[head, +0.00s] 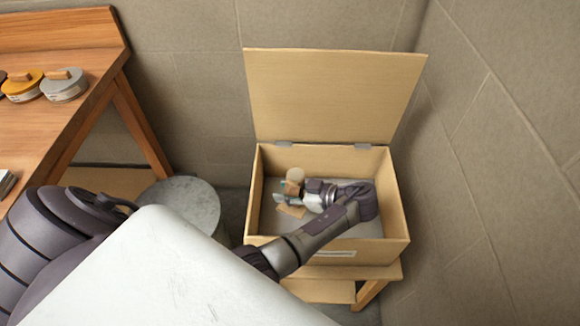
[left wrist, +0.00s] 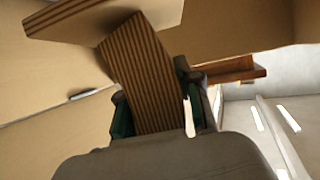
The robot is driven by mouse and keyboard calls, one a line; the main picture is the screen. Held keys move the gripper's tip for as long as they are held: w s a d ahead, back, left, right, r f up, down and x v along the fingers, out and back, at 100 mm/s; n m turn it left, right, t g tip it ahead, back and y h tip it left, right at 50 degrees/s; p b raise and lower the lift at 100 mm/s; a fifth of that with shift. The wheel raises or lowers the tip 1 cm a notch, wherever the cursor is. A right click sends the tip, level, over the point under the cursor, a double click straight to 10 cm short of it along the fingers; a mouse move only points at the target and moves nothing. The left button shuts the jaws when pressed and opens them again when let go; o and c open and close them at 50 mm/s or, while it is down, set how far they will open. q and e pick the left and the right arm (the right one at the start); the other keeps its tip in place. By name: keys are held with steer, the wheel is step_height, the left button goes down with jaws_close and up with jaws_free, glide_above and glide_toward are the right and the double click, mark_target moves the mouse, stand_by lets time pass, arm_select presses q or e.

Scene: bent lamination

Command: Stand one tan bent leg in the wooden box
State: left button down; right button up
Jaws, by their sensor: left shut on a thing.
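The wooden box (head: 385,249) stands open at centre right in the head view, with its lid (head: 335,95) raised at the back. My left arm reaches over the front wall, and my left gripper (head: 284,197) is inside the box outline, near its left side. It is shut on a tan bent leg (head: 294,175). In the left wrist view the leg (left wrist: 142,75) shows striped layered edges, rises between the green-padded fingers (left wrist: 153,112) and bends to a wide end at the top. Its lower end is hidden there. I cannot tell whether it touches the box floor.
The box rests on a low wooden stand (head: 325,291). A grey round drum (head: 185,195) stands left of it. Walls rise close behind and right.

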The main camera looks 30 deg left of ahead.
mark_target(297, 211)
arm_select(q)
step_height(297, 211, down, 4)
steer(key=shift+f+b, duration=0.1)
steer(key=shift+b, duration=0.2)
steer(key=shift+f+b, duration=0.6)
steer(key=shift+b, duration=0.1)
steer(key=c, duration=0.8)
jaws_free()
steer(key=shift+o, duration=0.2)
steer(key=shift+r, duration=0.1)
